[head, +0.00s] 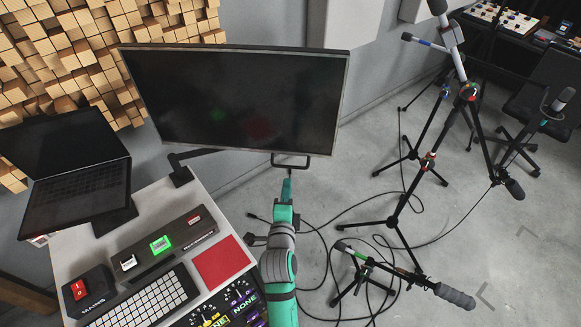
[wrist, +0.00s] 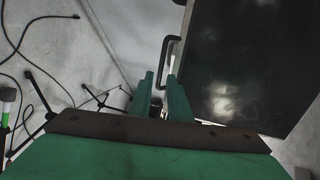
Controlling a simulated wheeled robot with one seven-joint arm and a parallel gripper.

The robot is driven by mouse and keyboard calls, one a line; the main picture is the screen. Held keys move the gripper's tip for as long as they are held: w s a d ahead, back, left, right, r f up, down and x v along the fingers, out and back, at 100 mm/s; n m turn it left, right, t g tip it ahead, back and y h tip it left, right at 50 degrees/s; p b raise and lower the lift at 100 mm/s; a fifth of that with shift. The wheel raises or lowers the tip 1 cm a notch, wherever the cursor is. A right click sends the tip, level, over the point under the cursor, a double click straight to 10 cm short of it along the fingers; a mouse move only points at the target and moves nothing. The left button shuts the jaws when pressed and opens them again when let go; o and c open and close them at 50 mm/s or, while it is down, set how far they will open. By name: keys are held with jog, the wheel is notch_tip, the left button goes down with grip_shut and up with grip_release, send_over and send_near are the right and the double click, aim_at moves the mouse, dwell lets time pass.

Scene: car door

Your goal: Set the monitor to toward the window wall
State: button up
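The monitor (head: 235,95) is a wide dark screen in a thin grey frame, facing the head camera, its right edge out past the desk. A black bracket handle (head: 290,160) hangs from its lower right edge. My gripper (head: 287,186) is just below the handle. In the wrist view, the handle (wrist: 165,52) runs along the monitor's edge (wrist: 235,65), and its near end lies at or between my fingertips (wrist: 162,77). A gap shows between the fingers, so my gripper looks open; contact with the handle cannot be told.
A dark arm (head: 180,172) joins the monitor to the desk (head: 140,212). A laptop (head: 75,185) stands at the left. The grey wall (head: 265,25) and wood-block panel (head: 70,60) are behind. Microphone stands (head: 428,160) and floor cables (head: 330,230) lie right; floor shows between.

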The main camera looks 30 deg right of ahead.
aim_at(291, 166)
jog(key=x, duration=1.1)
jog(key=shift+d+r, duration=0.15)
grip_shut()
